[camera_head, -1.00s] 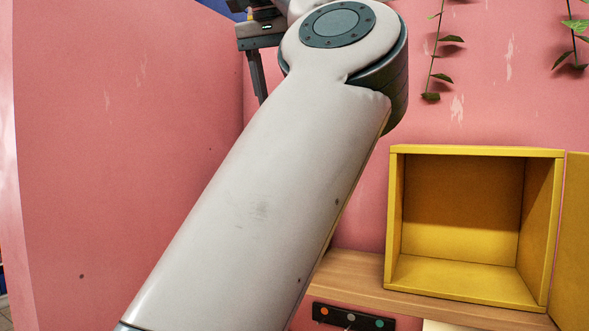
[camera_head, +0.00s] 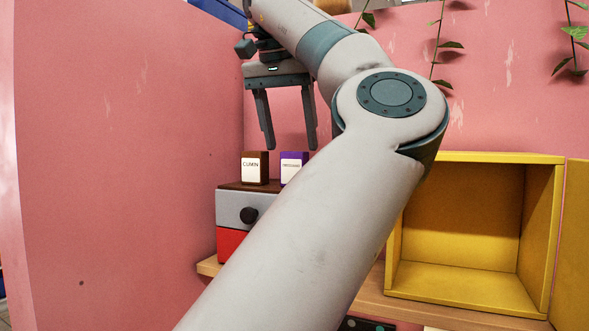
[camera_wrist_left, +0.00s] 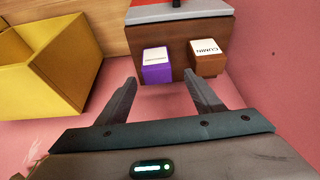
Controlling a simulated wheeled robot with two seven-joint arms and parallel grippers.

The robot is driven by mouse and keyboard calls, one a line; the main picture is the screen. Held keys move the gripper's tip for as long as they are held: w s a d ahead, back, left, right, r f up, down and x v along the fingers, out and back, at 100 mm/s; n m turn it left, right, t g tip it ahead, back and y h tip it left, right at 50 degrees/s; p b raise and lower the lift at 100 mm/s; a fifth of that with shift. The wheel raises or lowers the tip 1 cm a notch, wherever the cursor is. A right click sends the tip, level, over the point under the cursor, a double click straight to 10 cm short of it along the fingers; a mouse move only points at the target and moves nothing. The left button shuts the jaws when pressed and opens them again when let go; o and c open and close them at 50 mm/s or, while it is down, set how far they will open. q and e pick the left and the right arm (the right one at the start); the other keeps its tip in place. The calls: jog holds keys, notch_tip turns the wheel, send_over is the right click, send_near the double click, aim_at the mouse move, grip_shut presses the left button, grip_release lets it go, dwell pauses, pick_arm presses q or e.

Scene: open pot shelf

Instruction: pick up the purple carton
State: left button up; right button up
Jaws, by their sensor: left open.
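The purple carton (camera_head: 293,167) has a white label and stands on top of a small drawer box, beside a brown carton labelled CUMIN (camera_head: 255,167). My left gripper (camera_head: 290,148) is open and empty, pointing down above the two cartons. My arm hides part of the drawer box and the area right of the purple carton. In the left wrist view the purple carton (camera_wrist_left: 156,66) lies beyond and between the open fingers (camera_wrist_left: 163,80), nearer the left finger. The brown carton (camera_wrist_left: 206,60) is beyond the right finger. My right gripper is not in view.
The drawer box (camera_head: 236,208) with a black knob and red lower part stands on a wooden shelf (camera_head: 372,300). An open yellow cube (camera_head: 475,156) stands to the right. Pink walls (camera_head: 120,150) close in left and behind. Plants hang at upper right.

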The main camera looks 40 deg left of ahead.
aim_at(295, 156)
pick_arm(q)
jog(key=x, duration=0.1)
jog(key=p+x, duration=0.1)
jog(key=x, duration=0.1)
jog(key=shift+d+f, duration=0.15)
jog(key=shift+d, duration=0.1)
jog(key=shift+w+a+f+p, duration=0.15)
jog(key=shift+w+f+p, duration=0.15)
jog(key=shift+f, duration=0.35)
jog(key=shift+s, duration=0.1)
jog(key=c, duration=1.1)
